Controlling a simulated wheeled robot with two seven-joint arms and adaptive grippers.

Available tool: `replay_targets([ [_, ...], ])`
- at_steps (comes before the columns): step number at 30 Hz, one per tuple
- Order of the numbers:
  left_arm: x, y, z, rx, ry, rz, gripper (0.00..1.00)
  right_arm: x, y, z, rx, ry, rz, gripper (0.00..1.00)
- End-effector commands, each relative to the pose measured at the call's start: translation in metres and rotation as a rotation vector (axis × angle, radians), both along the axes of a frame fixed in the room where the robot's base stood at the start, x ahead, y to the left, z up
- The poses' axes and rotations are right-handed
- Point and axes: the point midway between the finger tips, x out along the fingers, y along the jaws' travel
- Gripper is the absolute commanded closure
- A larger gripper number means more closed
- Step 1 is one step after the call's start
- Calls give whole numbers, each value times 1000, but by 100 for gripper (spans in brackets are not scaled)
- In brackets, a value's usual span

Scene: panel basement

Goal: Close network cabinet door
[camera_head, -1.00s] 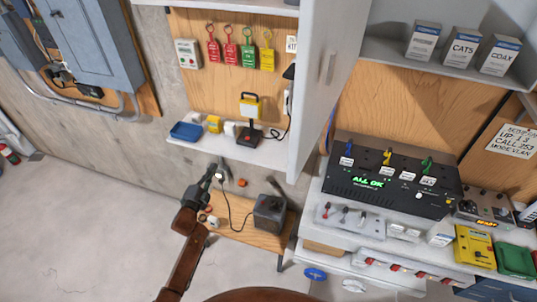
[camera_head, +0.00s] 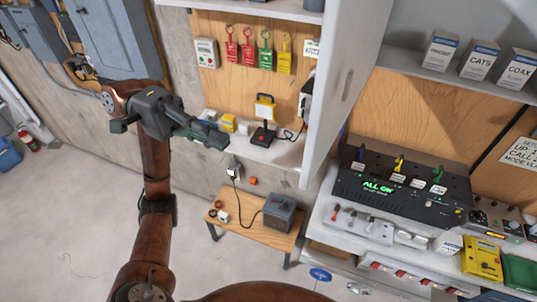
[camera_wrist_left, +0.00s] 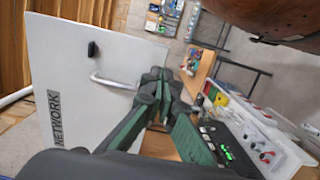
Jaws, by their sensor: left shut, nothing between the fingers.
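The network cabinet door (camera_head: 345,85) stands open, swung out from the wall and seen at a steep angle in the head view. In the left wrist view its pale grey face (camera_wrist_left: 75,75) shows a NETWORK label, a bar handle (camera_wrist_left: 113,82) and a small black latch. My left gripper (camera_head: 224,138) is shut and empty, in front of the wall to the left of the door in the head view. In the left wrist view the shut fingers (camera_wrist_left: 160,78) overlap the door's edge near the handle; I cannot tell whether they touch. My right gripper is not in view.
A black device (camera_head: 400,190) sits on the bench (camera_head: 330,215) right of the door. A low wooden table (camera_head: 255,235) holds a dark box (camera_head: 281,212). Open floor lies at the left.

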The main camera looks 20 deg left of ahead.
Motion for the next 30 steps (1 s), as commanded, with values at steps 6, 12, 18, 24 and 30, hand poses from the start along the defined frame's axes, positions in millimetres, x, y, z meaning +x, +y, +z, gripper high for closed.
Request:
replay_targets([
  [6, -6, -27, 1, 5, -8, -4, 100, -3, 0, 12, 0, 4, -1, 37],
  [12, -14, -68, 3, 3, -6, -5, 100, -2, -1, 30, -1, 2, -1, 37],
  [18, -20, -106, 3, 2, -3, -5, 100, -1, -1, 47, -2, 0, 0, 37],
  [24, -24, -128, 2, 3, -2, -3, 100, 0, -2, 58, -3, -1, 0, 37],
  [30, -25, -136, 0, 2, -3, -2, 100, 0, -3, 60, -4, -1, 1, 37],
])
